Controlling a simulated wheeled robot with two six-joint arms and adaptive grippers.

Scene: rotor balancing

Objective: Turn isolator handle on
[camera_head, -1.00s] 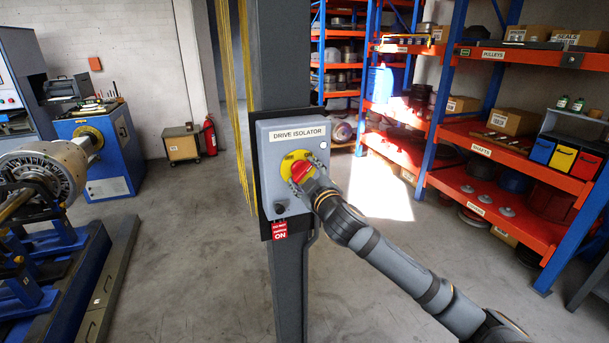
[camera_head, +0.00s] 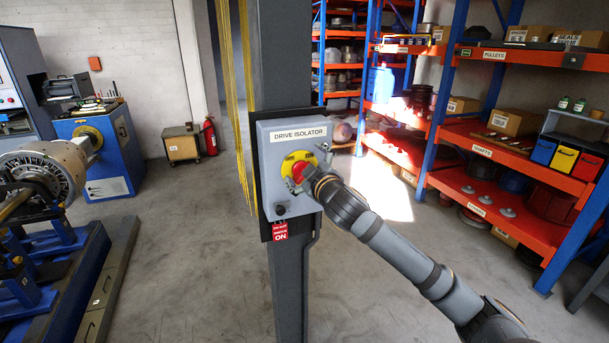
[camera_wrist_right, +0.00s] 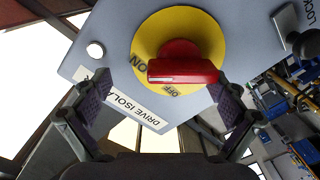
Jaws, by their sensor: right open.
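The grey drive isolator box (camera_head: 291,150) is mounted on the dark post. Its red handle (camera_head: 299,172) sits on a yellow dial (camera_head: 286,165). In the right wrist view the red handle (camera_wrist_right: 183,70) lies crosswise on the yellow dial (camera_wrist_right: 207,38). The ON mark is by the bar's left end and the OFF mark is below the bar. My right gripper (camera_head: 312,179) is at the front of the handle. In the wrist view its fingers (camera_wrist_right: 162,103) are spread wide on either side, apart from the handle. My left gripper is out of view.
A red tag (camera_head: 280,231) hangs under the box, and yellow cables (camera_head: 232,100) run down beside the post (camera_head: 288,285). Orange shelves (camera_head: 505,185) stand at right. A rotor machine (camera_head: 45,185) stands at left. The floor around the post is clear.

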